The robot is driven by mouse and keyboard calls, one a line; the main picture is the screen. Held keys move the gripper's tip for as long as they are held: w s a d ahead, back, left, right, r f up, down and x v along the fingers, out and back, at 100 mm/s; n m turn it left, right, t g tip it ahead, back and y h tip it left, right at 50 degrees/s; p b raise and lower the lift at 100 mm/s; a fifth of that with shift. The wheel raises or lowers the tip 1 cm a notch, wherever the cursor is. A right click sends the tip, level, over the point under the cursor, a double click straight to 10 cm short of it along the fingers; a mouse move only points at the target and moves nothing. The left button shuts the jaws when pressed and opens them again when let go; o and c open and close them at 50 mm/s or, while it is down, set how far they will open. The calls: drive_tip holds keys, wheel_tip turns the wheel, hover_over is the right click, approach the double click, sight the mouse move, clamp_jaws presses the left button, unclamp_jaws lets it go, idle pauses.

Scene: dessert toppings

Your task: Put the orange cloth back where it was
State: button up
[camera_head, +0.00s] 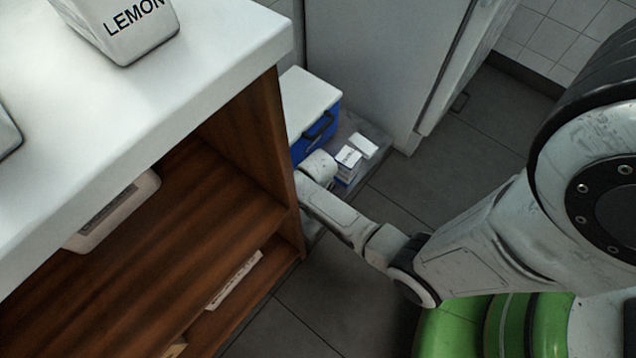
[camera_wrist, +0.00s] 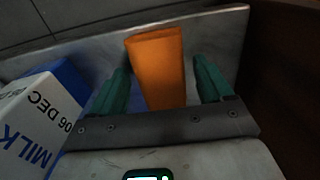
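The orange cloth (camera_wrist: 158,65) shows in the wrist view as a folded upright strip in front of a grey metal surface (camera_wrist: 217,35). My gripper (camera_wrist: 163,85) has its two green fingers apart, one on each side of the cloth. A gap shows between the cloth and the right finger; on the left the finger is very close, and I cannot tell if it touches. In the head view my arm reaches down behind the cabinet's right side, and the gripper and cloth are hidden there.
A blue and white milk carton (camera_wrist: 42,110) stands close left of my gripper. A blue box with a white lid (camera_head: 315,120) and small white cartons (camera_head: 350,158) are near my wrist. The wooden cabinet (camera_head: 255,140) stands left of my arm; dark floor (camera_head: 400,190) lies open right.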

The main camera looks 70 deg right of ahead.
drive_tip(key=shift+o, duration=0.2)
wheel_tip(320, 180, up, 12)
drive_tip(key=p, duration=0.6)
drive_tip(key=shift+s, duration=0.1)
